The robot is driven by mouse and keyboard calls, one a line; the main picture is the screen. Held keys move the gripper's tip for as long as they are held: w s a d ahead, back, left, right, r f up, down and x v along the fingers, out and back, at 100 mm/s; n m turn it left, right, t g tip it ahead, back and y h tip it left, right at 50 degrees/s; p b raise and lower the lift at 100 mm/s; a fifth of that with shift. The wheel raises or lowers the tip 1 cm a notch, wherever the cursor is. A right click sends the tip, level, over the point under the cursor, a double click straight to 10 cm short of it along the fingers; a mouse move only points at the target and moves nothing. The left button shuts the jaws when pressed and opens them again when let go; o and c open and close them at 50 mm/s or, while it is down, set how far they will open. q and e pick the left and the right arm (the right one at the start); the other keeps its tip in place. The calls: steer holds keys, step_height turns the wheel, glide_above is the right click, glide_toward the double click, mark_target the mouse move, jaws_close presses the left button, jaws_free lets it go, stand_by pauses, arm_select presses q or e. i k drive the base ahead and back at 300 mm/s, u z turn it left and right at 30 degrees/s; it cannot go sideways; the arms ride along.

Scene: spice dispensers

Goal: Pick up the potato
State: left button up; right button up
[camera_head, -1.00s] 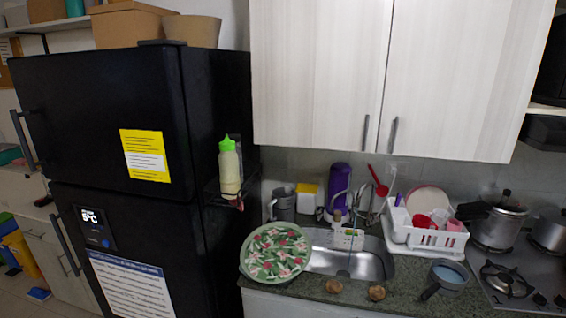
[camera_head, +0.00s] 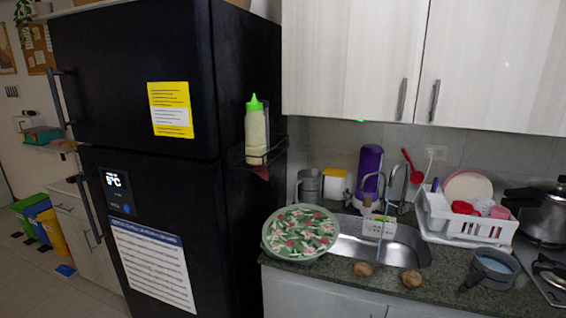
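Two brown, rounded potatoes lie on the dark counter in front of the sink. The left potato (camera_head: 363,269) is below the sink's front rim. The right potato (camera_head: 411,279) is a little to its right, near the counter's front edge. They are apart from each other, and both are fully visible. Neither of my grippers shows in the head view.
A floral-patterned round tray (camera_head: 300,232) sits left of the sink (camera_head: 375,243). A grey pot (camera_head: 490,268) stands right of the potatoes. A white dish rack (camera_head: 462,228) is behind it. A tall black fridge (camera_head: 225,200) borders the counter on the left.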

mark_target(362, 270)
steer(key=z, duration=0.5)
steer(key=k, duration=1.25)
steer(key=z, duration=1.25)
steer(key=i, duration=1.45)
steer(key=u, duration=0.45)
